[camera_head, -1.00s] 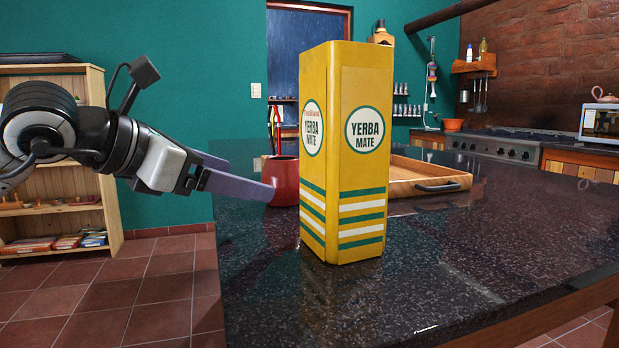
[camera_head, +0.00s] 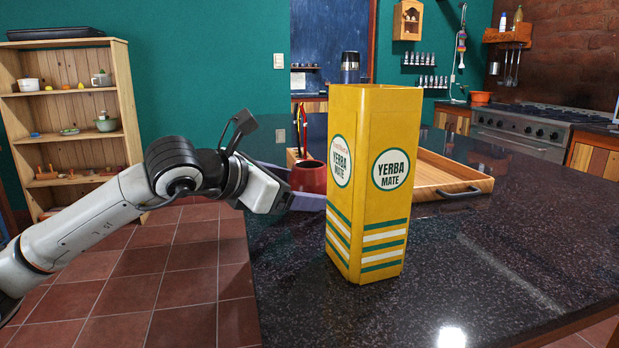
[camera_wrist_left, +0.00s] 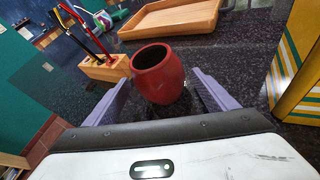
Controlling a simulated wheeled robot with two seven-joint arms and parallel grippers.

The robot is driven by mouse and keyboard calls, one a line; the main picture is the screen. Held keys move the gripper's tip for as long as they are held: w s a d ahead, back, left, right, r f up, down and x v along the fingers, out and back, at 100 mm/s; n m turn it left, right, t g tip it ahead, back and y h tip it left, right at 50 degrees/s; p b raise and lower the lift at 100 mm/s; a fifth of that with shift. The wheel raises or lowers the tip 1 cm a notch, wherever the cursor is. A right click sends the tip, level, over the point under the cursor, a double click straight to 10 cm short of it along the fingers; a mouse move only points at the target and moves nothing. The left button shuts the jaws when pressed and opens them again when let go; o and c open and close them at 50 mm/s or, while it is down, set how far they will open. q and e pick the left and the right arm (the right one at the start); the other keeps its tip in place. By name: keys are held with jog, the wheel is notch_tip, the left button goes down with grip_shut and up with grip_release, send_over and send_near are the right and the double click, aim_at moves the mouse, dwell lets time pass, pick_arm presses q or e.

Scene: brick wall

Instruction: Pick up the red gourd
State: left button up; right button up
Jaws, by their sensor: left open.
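The red gourd (camera_head: 309,177) stands upright on the dark stone counter, left of and behind the yellow yerba mate box. My left gripper (camera_head: 302,194) is open, with a finger on either side of the gourd near the tips. A gap shows on the right side; whether the left finger touches cannot be told. My right gripper is not in view.
The tall yellow yerba mate box (camera_head: 375,240) stands close to the right of the gourd. A wooden tray (camera_head: 455,172) lies behind the box. A wooden holder (camera_wrist_left: 105,68) with tools stands beyond the gourd. The front right of the counter is clear.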

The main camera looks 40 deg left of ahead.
pick_arm(q)
jog(key=shift+w+f, duration=0.15)
jog(key=shift+w, duration=0.15)
jog(key=shift+c, duration=0.2)
jog(key=c, duration=1.2)
